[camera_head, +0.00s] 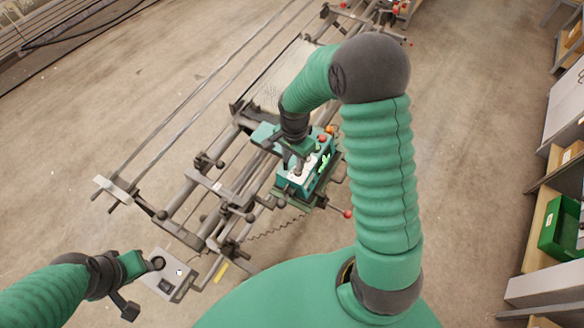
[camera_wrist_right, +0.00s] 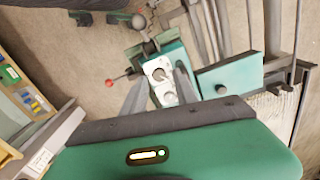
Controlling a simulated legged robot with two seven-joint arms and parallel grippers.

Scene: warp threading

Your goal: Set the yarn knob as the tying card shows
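The green tying unit (camera_head: 313,177) sits on the loom frame, with a white panel (camera_wrist_right: 160,74) on top that carries round dials. I cannot tell which one is the yarn knob, and no tying card is readable. My right gripper (camera_head: 299,165) is over this panel. In the right wrist view its two grey fingers (camera_wrist_right: 163,82) are apart, with the panel showing between them; no held thing shows.
A lever with a red ball (camera_head: 348,213) sticks out from the tying unit; it also shows in the right wrist view (camera_wrist_right: 109,83). Long rails (camera_head: 190,100) run behind. Shelves with a green bin (camera_head: 558,225) stand at the right. Bare floor (camera_head: 470,150) lies between.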

